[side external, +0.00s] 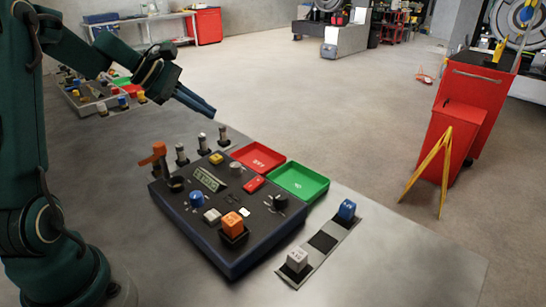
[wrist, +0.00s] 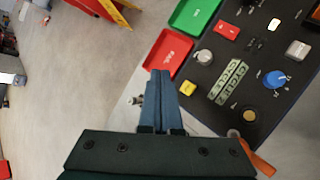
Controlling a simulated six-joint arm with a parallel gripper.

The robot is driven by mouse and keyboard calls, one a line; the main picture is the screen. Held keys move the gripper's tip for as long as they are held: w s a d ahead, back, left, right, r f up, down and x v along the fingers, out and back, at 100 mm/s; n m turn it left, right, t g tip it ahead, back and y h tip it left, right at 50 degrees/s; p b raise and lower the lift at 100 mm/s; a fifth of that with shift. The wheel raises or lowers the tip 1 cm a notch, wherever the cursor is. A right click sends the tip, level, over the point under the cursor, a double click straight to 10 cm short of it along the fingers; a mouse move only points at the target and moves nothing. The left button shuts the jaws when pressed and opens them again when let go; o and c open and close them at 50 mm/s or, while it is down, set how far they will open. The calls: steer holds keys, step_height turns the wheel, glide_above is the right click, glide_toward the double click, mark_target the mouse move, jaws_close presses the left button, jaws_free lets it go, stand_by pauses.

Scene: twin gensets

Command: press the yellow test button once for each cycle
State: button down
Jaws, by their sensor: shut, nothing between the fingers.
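My gripper (side external: 213,112) is shut and empty. In the side view it is above and behind the panel, clearly apart from the button. In the wrist view its blue fingers (wrist: 160,73) point toward the red tray. A display (side external: 209,179) with characters too small to read surely sits near the button; it also shows in the wrist view (wrist: 228,81).
Red (side external: 258,157) and green (side external: 300,181) trays adjoin the panel. A strip with lettered cubes (side external: 347,210) lies at right.

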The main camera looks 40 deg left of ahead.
mark_target(211, 157)
stand_by(0.3)
steer(key=shift+f, duration=4.4)
steer(key=shift+f, duration=0.1)
steer(key=shift+f, duration=0.25)
